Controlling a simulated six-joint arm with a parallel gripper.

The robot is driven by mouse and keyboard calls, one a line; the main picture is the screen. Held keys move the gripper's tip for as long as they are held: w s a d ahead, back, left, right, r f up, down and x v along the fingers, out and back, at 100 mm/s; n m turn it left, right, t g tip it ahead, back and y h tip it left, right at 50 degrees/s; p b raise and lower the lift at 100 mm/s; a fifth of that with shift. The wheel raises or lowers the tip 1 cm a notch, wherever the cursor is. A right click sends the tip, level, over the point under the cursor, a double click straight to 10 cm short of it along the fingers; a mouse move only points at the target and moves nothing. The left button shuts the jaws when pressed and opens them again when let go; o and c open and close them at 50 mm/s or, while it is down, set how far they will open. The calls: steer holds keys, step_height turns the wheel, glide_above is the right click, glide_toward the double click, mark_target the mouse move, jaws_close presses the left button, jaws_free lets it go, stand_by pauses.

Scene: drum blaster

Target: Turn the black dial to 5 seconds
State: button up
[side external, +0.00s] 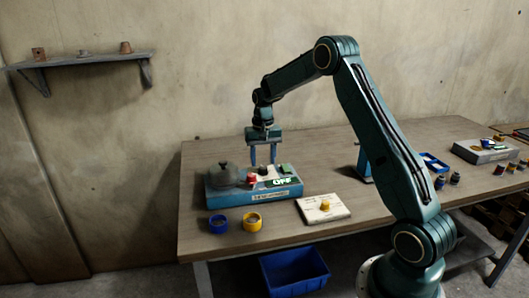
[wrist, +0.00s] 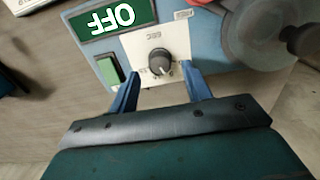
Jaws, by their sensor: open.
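The black dial (wrist: 160,62) sits on a white plate marked SEC in the wrist view, with a pale pointer line toward the picture's lower right. The small numbers around it are too blurred to read. In the side view the dial (side external: 263,171) is a small dark knob on top of the blue machine (side external: 240,196). My gripper (side external: 263,163) is above it, pointing down. In the wrist view my gripper (wrist: 164,74) is open, one blue finger on each side of the dial, with gaps. A green display (wrist: 112,18) reads OFF, upside down.
A green button (wrist: 110,73) is beside the dial plate. A red button (side external: 252,180) and a dark domed drum (side external: 222,176) are on the machine. A blue cup (side external: 218,224), a yellow cup (side external: 252,221) and a white box with a yellow knob (side external: 323,209) stand nearby.

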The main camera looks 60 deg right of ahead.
mark_target(263, 168)
step_height(263, 168, up, 11)
steer(key=shift+r, duration=0.2)
stand_by(0.3)
steer(key=s+a+r+n+t, duration=0.1)
steer(key=s+a+r+n, duration=0.1)
steer(key=s+a+r, duration=0.5)
steer(key=s+a+r+n+t, duration=0.25)
steer(key=s+a, duration=0.35)
steer(key=a, duration=0.3)
steer(key=s+a+f+n+t, duration=0.1)
steer(key=s+a, duration=0.3)
steer(key=s, duration=0.4)
steer(key=s+a+f+n+t, duration=0.1)
steer(key=s+a+f+n, duration=0.1)
steer(key=s, duration=0.6)
steer(key=shift+s+a+f+n, duration=0.25)
steer(key=shift+a+n, duration=0.5)
steer(key=shift+a, duration=0.45)
